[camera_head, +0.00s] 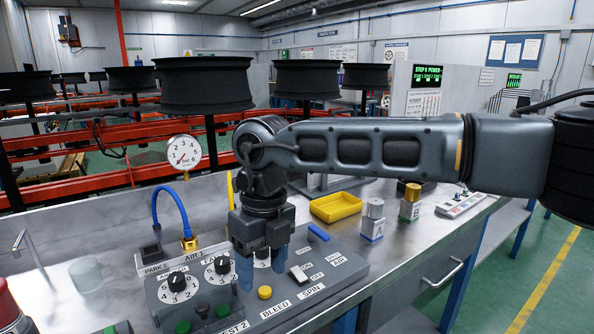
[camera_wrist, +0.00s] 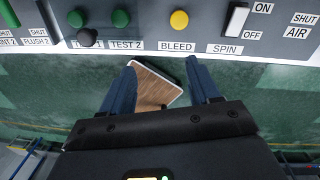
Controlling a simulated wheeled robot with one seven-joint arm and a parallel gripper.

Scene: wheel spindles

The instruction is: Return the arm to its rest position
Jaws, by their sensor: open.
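My gripper (camera_head: 245,270) hangs fingers-down from my arm in the head view, in front of or above the grey control panel (camera_head: 335,262). In the wrist view its two blue fingers (camera_wrist: 160,88) are apart with nothing held between them. The panel's lower edge runs across the top of that view, with the yellow BLEED button (camera_wrist: 179,20) and the white SPIN switch (camera_wrist: 236,18) beyond the fingertips. My arm reaches in from the right in the head view. The gripper hides part of the panel's dials.
A yellow tray (camera_head: 336,207), canister A (camera_head: 374,220) and canister B (camera_head: 410,203) stand on the metal bench behind the panel. A pressure gauge (camera_head: 184,152) and a blue hose (camera_head: 172,208) rise at its left. Dark wheels (camera_head: 204,84) on spindles stand behind. Green floor (camera_head: 560,290) lies right.

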